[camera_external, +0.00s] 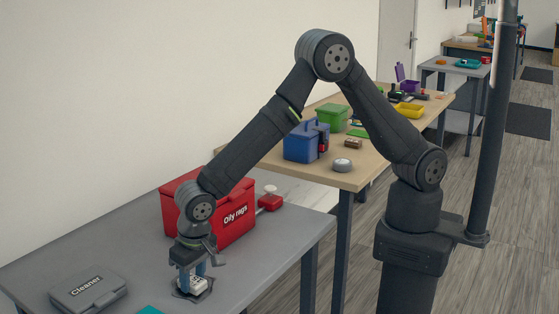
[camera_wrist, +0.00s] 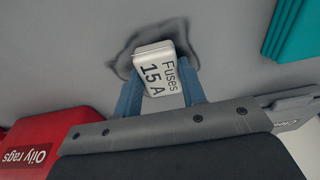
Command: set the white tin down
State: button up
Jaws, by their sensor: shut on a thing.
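The white tin (camera_wrist: 158,75), a small box labelled "Fuses 15 A", is between the blue fingers of my gripper (camera_wrist: 160,92) in the wrist view. My gripper is shut on it. In the external view my gripper (camera_external: 193,277) points down at the grey table (camera_external: 110,240), with the white tin (camera_external: 198,285) low between its fingers.
A red "Oily rags" box (camera_external: 230,218) stands behind my gripper. A grey "Cleaner" case (camera_external: 88,292) lies to the left, and a teal item (camera_external: 150,310) is at the bottom edge. A wooden table (camera_external: 345,178) holds a blue box (camera_external: 302,143).

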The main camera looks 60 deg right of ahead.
aim_at(199, 283)
jog(key=shift+f, duration=0.1)
jog(key=o, duration=1)
jog(key=r, duration=0.4)
jog(key=s+r, duration=0.1)
jog(key=r, duration=0.7)
jog(key=shift+s, duration=0.4)
